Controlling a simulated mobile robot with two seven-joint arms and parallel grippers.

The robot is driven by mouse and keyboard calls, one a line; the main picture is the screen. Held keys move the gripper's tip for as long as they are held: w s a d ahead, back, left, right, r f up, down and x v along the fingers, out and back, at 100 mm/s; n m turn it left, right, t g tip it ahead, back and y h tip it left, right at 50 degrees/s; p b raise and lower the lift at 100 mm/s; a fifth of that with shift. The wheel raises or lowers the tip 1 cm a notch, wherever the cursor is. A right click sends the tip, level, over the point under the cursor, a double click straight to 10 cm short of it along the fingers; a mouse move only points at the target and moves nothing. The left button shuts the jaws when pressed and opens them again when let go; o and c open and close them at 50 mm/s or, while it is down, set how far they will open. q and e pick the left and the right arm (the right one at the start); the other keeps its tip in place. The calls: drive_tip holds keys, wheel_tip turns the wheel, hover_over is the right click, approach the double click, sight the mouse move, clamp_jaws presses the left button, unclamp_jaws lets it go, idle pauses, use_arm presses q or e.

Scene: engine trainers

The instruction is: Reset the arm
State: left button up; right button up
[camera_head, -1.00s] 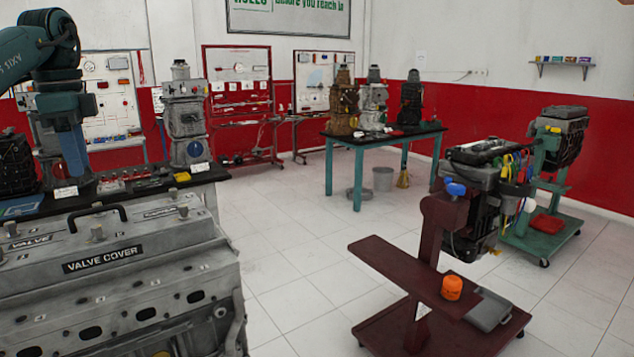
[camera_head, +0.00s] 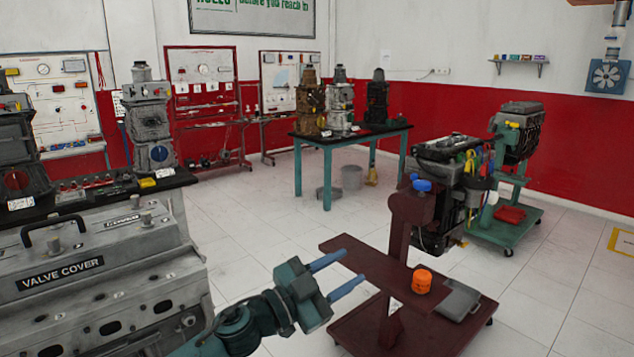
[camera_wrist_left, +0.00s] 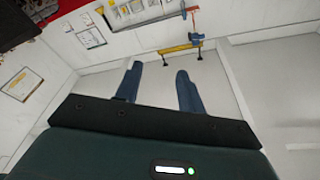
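My left gripper (camera_head: 337,274) comes in from the bottom of the head view, its two blue fingers apart with nothing between them. It appears in front of the dark red engine stand, and its fingertips overlap the left end of the stand's shelf in the picture; I cannot tell the distance. In the left wrist view the two fingers (camera_wrist_left: 159,84) are also apart and empty, with pale floor beyond. My right gripper does not show.
The engine block with the valve cover (camera_head: 60,275) fills the lower left. The red stand (camera_head: 360,262) holds an orange filter (camera_head: 421,281) and an engine. A teal table (camera_head: 350,137) stands at the back. White floor (camera_head: 240,235) lies open between them.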

use_arm(q)
drive_tip(key=s+a+f+n+t+y, duration=0.1)
drive_tip(key=s+a+f+n+y, duration=0.3)
drive_tip(key=a+f+n+y, duration=0.35)
drive_tip(key=s+a+f+n+t+y, duration=0.2)
drive_tip(key=s+a+f+n+y, duration=0.3)
drive_tip(key=a+f+n+y, duration=0.25)
drive_tip(key=s+a+f+g+y, duration=0.1)
drive_tip(key=s+a+f+g, duration=0.2)
drive_tip(key=s, duration=0.5)
drive_tip(key=s+a+f+g, duration=0.3)
drive_tip(key=s+a+g, duration=0.1)
drive_tip(key=s, duration=0.3)
drive_tip(key=s+a+f+g+y, duration=0.1)
drive_tip(key=s+a+f+g, duration=0.2)
drive_tip(key=s, duration=0.5)
drive_tip(key=w+d+f+t+h, duration=0.1)
drive_tip(key=w+d+f+t, duration=0.1)
drive_tip(key=f, duration=0.3)
drive_tip(key=w+d+f+t+h, duration=0.1)
drive_tip(key=w+d+f+t, duration=0.2)
drive_tip(key=f+t, duration=0.1)
drive_tip(key=shift+f, duration=0.6)
